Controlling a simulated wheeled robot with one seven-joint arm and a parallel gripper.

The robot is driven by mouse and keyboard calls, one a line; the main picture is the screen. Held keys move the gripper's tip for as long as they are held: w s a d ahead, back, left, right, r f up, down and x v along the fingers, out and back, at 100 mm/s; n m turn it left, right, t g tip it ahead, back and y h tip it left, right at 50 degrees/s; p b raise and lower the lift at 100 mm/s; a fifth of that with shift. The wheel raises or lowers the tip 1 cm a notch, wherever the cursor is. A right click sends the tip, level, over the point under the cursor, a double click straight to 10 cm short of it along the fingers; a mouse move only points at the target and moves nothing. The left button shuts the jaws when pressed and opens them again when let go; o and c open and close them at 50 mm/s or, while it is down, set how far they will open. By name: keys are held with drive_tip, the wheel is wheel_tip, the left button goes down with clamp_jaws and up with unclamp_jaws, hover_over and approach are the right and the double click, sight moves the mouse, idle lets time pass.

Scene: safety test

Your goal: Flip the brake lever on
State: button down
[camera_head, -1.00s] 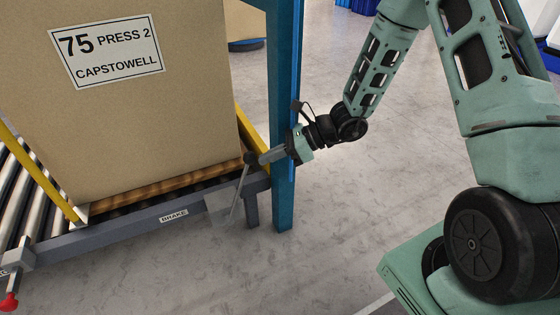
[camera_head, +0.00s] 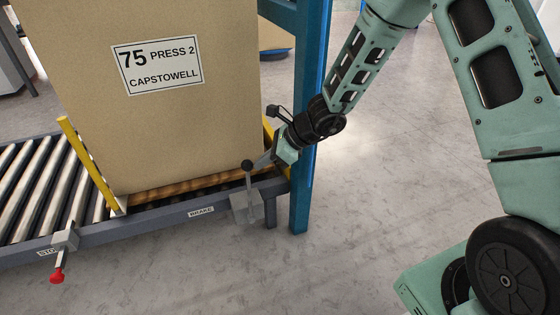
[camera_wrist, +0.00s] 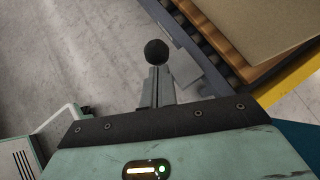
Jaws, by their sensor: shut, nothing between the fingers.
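The brake lever has a round black knob (camera_head: 247,165) on a thin rod. It stands about upright over a grey plate (camera_head: 246,207) on the conveyor's side rail, right of the "BRAKE" label (camera_head: 201,212). My gripper (camera_head: 263,160) is shut and empty, its fingertips at the right side of the knob. It seems to touch the knob, but the exact contact is hard to tell. In the wrist view the knob (camera_wrist: 156,52) sits just beyond the tips of my closed fingers (camera_wrist: 157,86). The rod is mostly hidden there.
A large cardboard box (camera_head: 160,120) stands on a pallet on the roller conveyor (camera_head: 35,190), between yellow guides. A blue post (camera_head: 303,180) rises close beside my wrist. A red-knobbed stop handle (camera_head: 57,274) hangs at the left. The floor in front is clear.

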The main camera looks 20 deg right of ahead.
drive_tip(key=a+h+b, duration=0.2)
drive_tip(key=a, duration=0.8)
drive_tip(key=shift+a+f+b, duration=0.2)
drive_tip(key=shift+a+b, duration=0.1)
drive_tip(key=shift+a, duration=0.1)
drive_tip(key=shift+s+a, duration=0.1)
drive_tip(key=shift+a, duration=0.1)
drive_tip(key=p+v, duration=0.8)
drive_tip(key=v, duration=1)
drive_tip(key=shift+d+p, duration=0.4)
drive_tip(key=shift+w+f, duration=0.15)
drive_tip(key=shift+w, duration=0.1)
